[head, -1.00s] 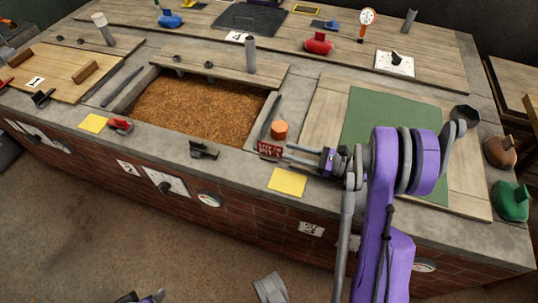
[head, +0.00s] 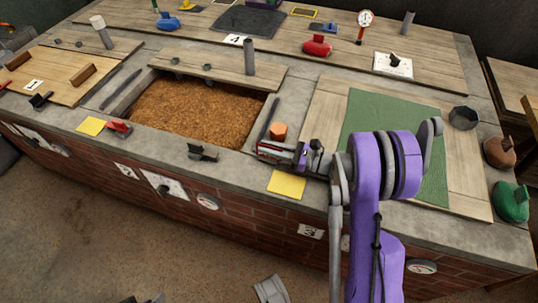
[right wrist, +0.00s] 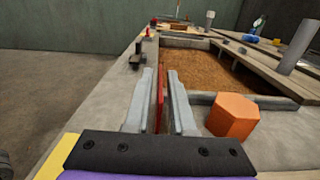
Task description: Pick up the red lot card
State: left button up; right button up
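The red lot card (head: 281,152) stands upright on the grey stone ledge in front of the grain bin. In the head view the fingers of my right gripper (head: 278,152) lie along it and hide much of it. In the right wrist view the card (right wrist: 160,95) shows nearly edge-on between the two fingers of the gripper (right wrist: 160,90). A narrow gap seems to show beside the card, so the fingers look open around it. My left gripper cannot be made out.
An orange hexagonal block (head: 278,131) stands close behind the card; it is at right in the wrist view (right wrist: 233,116). A yellow square (head: 286,184) lies in front. A dark clip-like object (head: 202,153) is on the ledge to the left. The grain bin (head: 195,110) lies behind.

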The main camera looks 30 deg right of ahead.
grip_shut()
